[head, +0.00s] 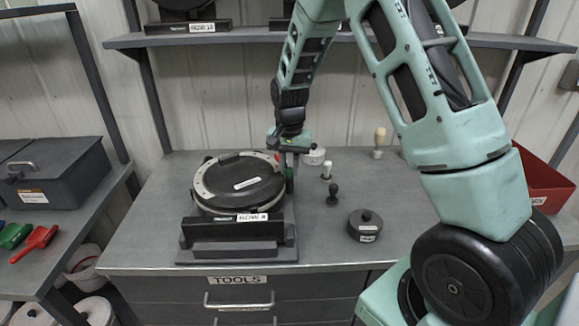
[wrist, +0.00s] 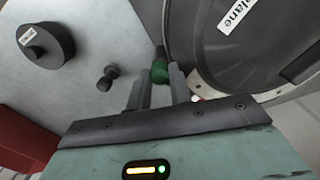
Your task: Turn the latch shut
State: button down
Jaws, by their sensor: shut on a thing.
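The seed meter (head: 238,184) stands at the left of the bench, a round dark housing with a labelled black lid and pale rim. In the wrist view its dark lid (wrist: 235,62) fills the upper right. The latch has a green handle (head: 290,181) at the meter's right side, which shows as a green knob (wrist: 159,72) between my fingers in the wrist view. My gripper (head: 289,163) points down there and is shut on the green handle. A small red mark (head: 277,156) shows on the rim beside my gripper. The latch's lower part is hidden.
Right of the meter stand a dark lidded pot (head: 365,226), a small black knob-like piece (head: 332,194), a cream-topped piece (head: 379,143) and a white container (head: 315,156). A red bin (head: 540,181) is at far right. A shelf (head: 340,36) runs above the bench.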

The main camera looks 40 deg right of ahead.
jog(key=n, duration=0.4)
jog(key=shift+n, duration=0.3)
jog(key=n, duration=0.3)
jog(key=shift+n, duration=0.3)
jog(key=n, duration=0.4)
jog(key=shift+w+r, duration=0.1)
jog(key=shift+n+p, duration=0.3)
jog(key=shift+n, duration=1.5)
jog(key=c, duration=1.3)
grip_release()
jog(key=shift+o, duration=0.2)
